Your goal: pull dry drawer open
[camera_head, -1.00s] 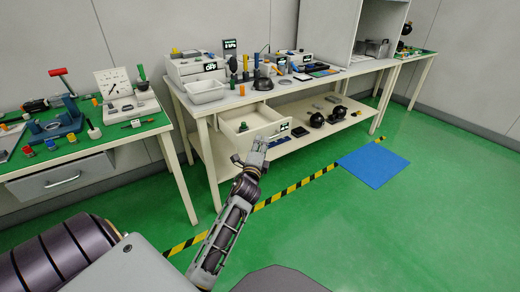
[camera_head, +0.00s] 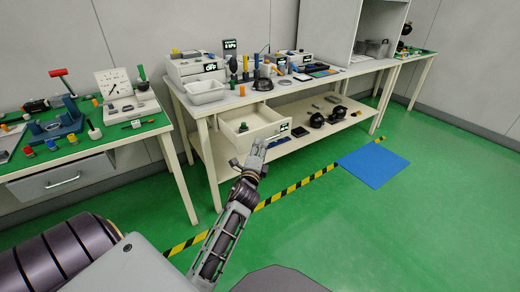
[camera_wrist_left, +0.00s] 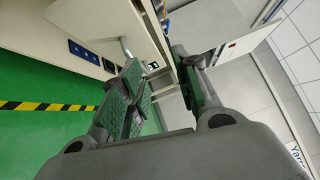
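A cream drawer (camera_head: 252,123) under the middle bench stands pulled out, with a few small items inside and a small dark label at the right of its front. I cannot read the label. My left gripper (camera_head: 260,146) is at the drawer's front and hides part of it. In the left wrist view, the two green-padded fingers (camera_wrist_left: 160,88) are spread apart. A silver curved handle (camera_wrist_left: 126,47) on a cream panel lies just beyond them, and I see nothing clearly clamped between them. My right gripper is not in view.
A white tray (camera_head: 205,91) and instruments stand on the middle bench. Its lower shelf (camera_head: 310,133) holds dark round objects. A blue mat (camera_head: 373,165) lies on the open green floor.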

